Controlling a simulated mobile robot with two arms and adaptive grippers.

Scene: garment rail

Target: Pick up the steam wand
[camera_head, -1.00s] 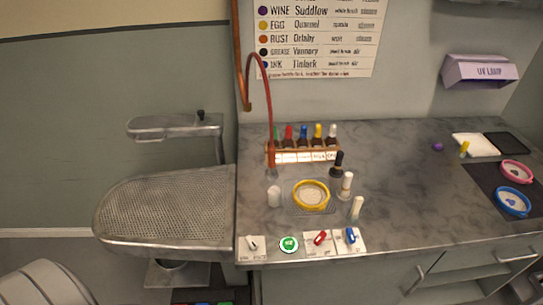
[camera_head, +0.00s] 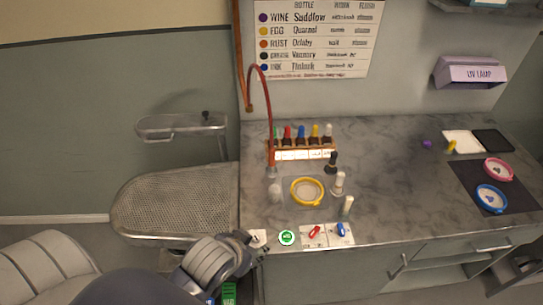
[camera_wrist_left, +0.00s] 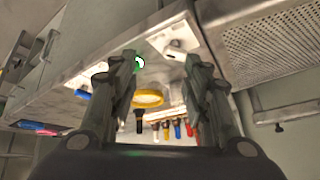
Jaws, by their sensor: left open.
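The steam wand (camera_head: 271,168) hangs on a red hose (camera_head: 268,88) that loops down from a copper pipe. Its lower end is at the left end of the bottle rack, on the counter; its exact shape is too small to tell. My left gripper (camera_head: 250,252) is at the counter's front left corner, low and in front of the wand, well apart from it. In the left wrist view the left gripper (camera_wrist_left: 160,78) has its fingers apart with nothing held. I cannot make out the wand in that view. My right gripper is not in view.
A perforated ironing board (camera_head: 170,205) adjoins the counter's left side. A bottle rack (camera_head: 300,150), yellow ring (camera_head: 307,192), several small bottles and a green button (camera_head: 287,238) stand near the wand. The counter's middle right (camera_head: 395,190) is clear.

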